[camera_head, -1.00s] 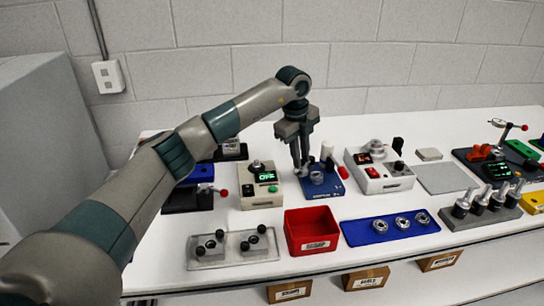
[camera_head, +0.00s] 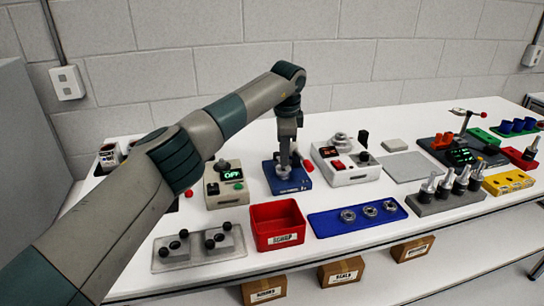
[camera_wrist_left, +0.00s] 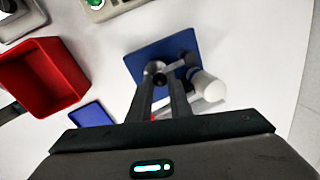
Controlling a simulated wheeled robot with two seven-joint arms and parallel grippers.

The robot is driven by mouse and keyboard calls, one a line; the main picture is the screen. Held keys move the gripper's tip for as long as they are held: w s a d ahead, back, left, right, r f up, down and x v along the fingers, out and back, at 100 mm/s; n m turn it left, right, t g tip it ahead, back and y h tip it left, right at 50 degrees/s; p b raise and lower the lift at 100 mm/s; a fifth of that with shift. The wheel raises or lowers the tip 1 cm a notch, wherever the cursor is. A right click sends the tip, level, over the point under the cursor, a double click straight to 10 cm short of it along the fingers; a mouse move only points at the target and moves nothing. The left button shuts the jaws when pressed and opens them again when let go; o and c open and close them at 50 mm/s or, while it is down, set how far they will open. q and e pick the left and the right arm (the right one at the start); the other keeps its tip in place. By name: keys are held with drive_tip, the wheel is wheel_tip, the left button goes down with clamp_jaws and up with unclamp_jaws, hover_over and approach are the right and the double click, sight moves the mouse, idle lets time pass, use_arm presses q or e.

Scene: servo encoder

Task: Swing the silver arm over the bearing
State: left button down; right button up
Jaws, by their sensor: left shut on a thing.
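The blue base (camera_head: 297,184) of the bearing fixture stands on the white table; it also shows in the wrist view (camera_wrist_left: 145,55). The bearing (camera_head: 284,173) shows as a small silver ring on it, under my fingers. My left gripper (camera_head: 285,162) points down over it, its fingertips (camera_wrist_left: 160,78) shut around a small dark knob at the end of the silver arm (camera_wrist_left: 172,67). The arm runs from there toward a post at the right of the base. A white cylinder (camera_wrist_left: 208,87) stands beside it. Fingers hide much of the arm. My right gripper is out of view.
A red bin (camera_head: 277,207) and a blue tray with several metal rings (camera_head: 335,226) lie in front. A box with a green display (camera_head: 222,195) stands left. A white device with a red display (camera_head: 350,176) stands close on the right.

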use_arm(q)
drive_tip(key=shift+d+n, duration=0.15)
drive_tip(key=shift+n, duration=0.15)
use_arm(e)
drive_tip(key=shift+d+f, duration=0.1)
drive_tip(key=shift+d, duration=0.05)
use_arm(q)
drive_tip(key=c, duration=1.6)
unclamp_jaws()
drive_tip(key=shift+r, duration=0.2)
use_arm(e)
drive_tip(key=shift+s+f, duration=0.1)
